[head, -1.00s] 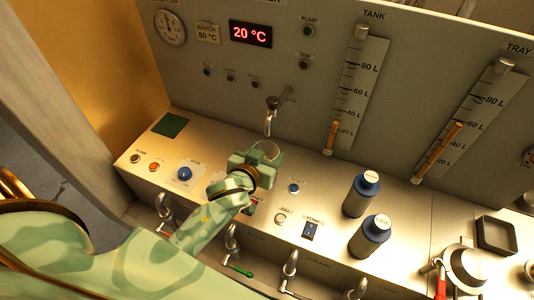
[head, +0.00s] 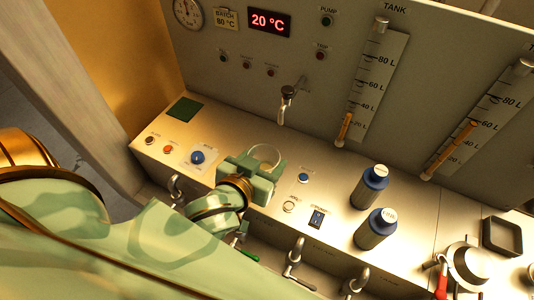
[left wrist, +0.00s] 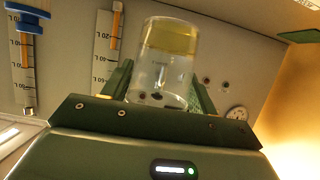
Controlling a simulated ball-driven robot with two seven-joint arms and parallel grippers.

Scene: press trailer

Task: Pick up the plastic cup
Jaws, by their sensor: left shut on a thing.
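The clear plastic cup (head: 265,152) is at my left gripper (head: 260,167), above the front part of the metal counter. In the head view only its round rim and upper part show; my gripper hides the rest. In the left wrist view the cup (left wrist: 165,65) stands between the two green fingers, which are shut on it. A yellowish band shows at one end of the cup; I cannot tell whether it is liquid or light. Whether the cup touches the counter is hidden. My right gripper is not in view.
A tap (head: 287,92) projects from the wall behind the cup. A blue knob (head: 198,158) is to the left, and a blue button (head: 303,178) is close on the right. Hooked spouts line the counter's front.

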